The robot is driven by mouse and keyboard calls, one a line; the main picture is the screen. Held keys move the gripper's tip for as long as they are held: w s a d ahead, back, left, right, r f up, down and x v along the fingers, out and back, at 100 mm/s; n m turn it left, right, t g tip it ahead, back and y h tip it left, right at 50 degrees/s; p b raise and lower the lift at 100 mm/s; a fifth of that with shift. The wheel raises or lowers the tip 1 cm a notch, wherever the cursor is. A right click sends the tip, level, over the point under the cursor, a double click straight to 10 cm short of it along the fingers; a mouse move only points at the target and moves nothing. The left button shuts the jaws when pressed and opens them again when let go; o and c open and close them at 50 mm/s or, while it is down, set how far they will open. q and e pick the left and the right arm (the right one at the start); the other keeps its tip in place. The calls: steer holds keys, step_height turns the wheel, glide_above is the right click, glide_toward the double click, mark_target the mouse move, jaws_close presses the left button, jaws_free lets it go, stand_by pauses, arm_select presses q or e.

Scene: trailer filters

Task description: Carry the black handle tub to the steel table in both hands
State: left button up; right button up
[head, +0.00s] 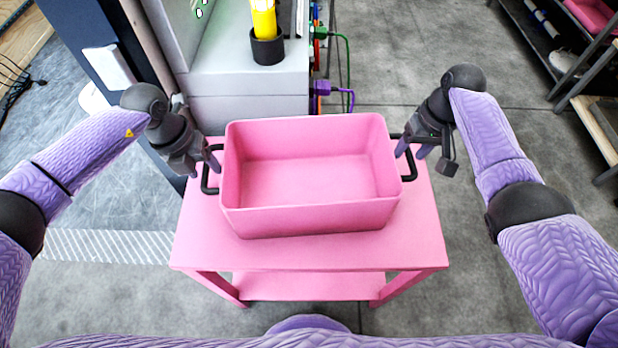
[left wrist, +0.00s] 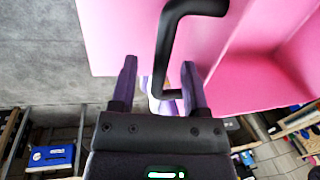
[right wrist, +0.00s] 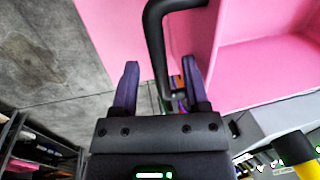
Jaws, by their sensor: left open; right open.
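The tub (head: 310,219) is pink with a black handle at each end; it is empty and stands upright on a pink table. My left gripper (head: 204,168) is open at the tub's left handle (head: 206,178). In the left wrist view the black handle (left wrist: 163,50) reaches down between the open fingers (left wrist: 158,80). My right gripper (head: 411,154) is open at the right handle (head: 412,166). In the right wrist view that handle (right wrist: 153,40) also lies between the spread fingers (right wrist: 158,85). Neither gripper is closed on a handle. I cannot make out the steel table for certain.
The pink table (head: 310,257) has a lower shelf (head: 300,287). A grey machine (head: 245,90) behind it carries a yellow cylinder in a black holder (head: 267,45). Shelving (head: 590,75) stands at the right.

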arm_select(q)
steer(key=shift+d+f, duration=0.15)
steer(key=shift+f, duration=0.55)
arm_select(e)
steer(key=shift+a+f, duration=0.15)
steer(key=shift+f, duration=0.55)
arm_select(q)
jaws_close()
arm_select(e)
jaws_close()
